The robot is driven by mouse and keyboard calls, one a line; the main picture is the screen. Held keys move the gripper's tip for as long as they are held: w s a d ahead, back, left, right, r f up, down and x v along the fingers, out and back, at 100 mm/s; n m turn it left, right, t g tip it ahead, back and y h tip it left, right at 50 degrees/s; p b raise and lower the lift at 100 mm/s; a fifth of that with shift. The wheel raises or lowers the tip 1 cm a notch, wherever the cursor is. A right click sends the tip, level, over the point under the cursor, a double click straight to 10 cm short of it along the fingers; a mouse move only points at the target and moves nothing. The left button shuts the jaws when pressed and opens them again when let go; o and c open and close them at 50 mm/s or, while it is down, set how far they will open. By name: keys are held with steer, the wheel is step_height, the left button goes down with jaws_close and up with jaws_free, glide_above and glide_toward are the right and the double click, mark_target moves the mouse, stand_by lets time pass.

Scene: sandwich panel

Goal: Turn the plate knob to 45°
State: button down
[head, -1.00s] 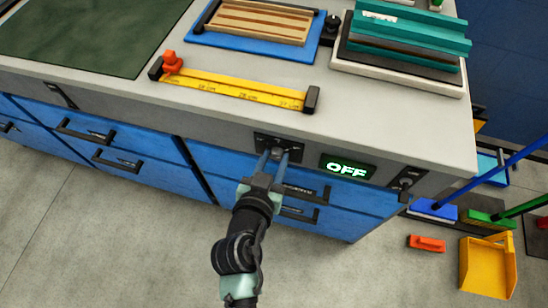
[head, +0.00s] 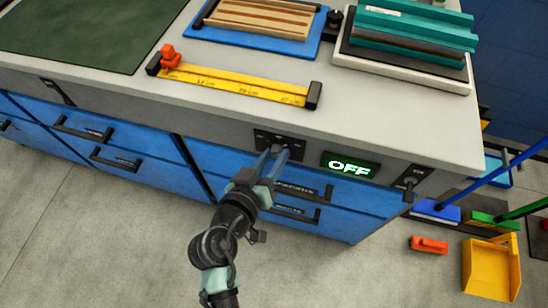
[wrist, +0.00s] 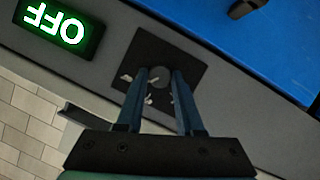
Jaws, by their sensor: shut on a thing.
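The plate knob (wrist: 159,78) is a small grey round knob on a black square panel (wrist: 190,68) with pale marks around it. In the head view the black panel (head: 292,142) is on the grey front edge of the counter, and my fingers partly hide the knob. My gripper (wrist: 160,76) has its two blue-grey fingers on either side of the knob, shut on it. It also shows in the head view (head: 275,151), reaching up from below. The knob's exact angle cannot be read.
A switch (head: 412,178) is right of the display. Blue drawers with black handles (head: 292,212) lie below. On the counter are a yellow ruler bar (head: 236,84), a wooden slatted piece on a blue board, and stacked teal pieces (head: 409,38). The floor in front is clear.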

steer(key=n+h+b, duration=0.1)
steer(key=n+h, duration=0.1)
steer(key=n, duration=0.1)
steer(key=shift+a+f, duration=0.15)
steer(key=shift+n+h+b, duration=0.55)
steer(key=shift+n+h, duration=0.15)
steer(key=shift+n, duration=0.4)
steer(key=c, duration=0.5)
jaws_free()
steer(key=shift+c, duration=0.2)
steer(key=v, duration=1.3)
steer(key=shift+f+p, duration=0.15)
steer(key=shift+p, duration=0.2)
